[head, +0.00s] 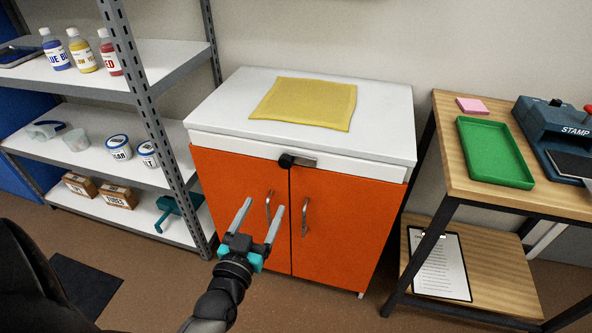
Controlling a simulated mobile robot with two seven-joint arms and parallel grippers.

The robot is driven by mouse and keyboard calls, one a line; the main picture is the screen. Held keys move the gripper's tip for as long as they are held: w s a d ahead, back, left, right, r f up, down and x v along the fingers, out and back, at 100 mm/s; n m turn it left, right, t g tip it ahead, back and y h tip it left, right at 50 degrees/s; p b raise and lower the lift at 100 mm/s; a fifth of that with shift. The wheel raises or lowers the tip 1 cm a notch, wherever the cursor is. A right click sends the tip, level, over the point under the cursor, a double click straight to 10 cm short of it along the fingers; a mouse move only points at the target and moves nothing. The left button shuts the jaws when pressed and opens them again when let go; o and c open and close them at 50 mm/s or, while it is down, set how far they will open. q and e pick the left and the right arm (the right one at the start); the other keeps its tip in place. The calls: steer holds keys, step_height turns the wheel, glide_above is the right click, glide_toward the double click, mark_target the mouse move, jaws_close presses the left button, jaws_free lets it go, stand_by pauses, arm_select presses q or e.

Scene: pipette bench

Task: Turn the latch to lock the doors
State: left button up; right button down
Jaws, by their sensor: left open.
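An orange two-door cabinet (334,235) with a white top stands in the middle of the head view. Both doors look shut, and each has a silver bar handle near the middle seam. My right gripper does not show.
A yellow cloth (305,103) lies on the cabinet top. A metal shelf (105,175) with bottles, tubs and boxes stands at left. A wooden table (462,180) at right holds a green tray (494,151) and a stamp machine (560,130). A clipboard (438,264) lies on its lower shelf.

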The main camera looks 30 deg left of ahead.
mark_target(284, 164)
arm_select(q)
steer(key=b+x, duration=0.4)
steer(key=x, duration=0.9)
steer(key=shift+w+a, duration=0.1)
steer(key=shift+w, duration=0.3)
steer(key=shift+w+a, duration=0.15)
steer(key=shift+w, duration=0.45)
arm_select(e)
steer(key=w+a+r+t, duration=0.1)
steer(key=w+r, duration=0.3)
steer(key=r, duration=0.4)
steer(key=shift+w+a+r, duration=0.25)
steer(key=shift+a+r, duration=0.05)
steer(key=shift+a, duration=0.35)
arm_select(q)
jaws_close()
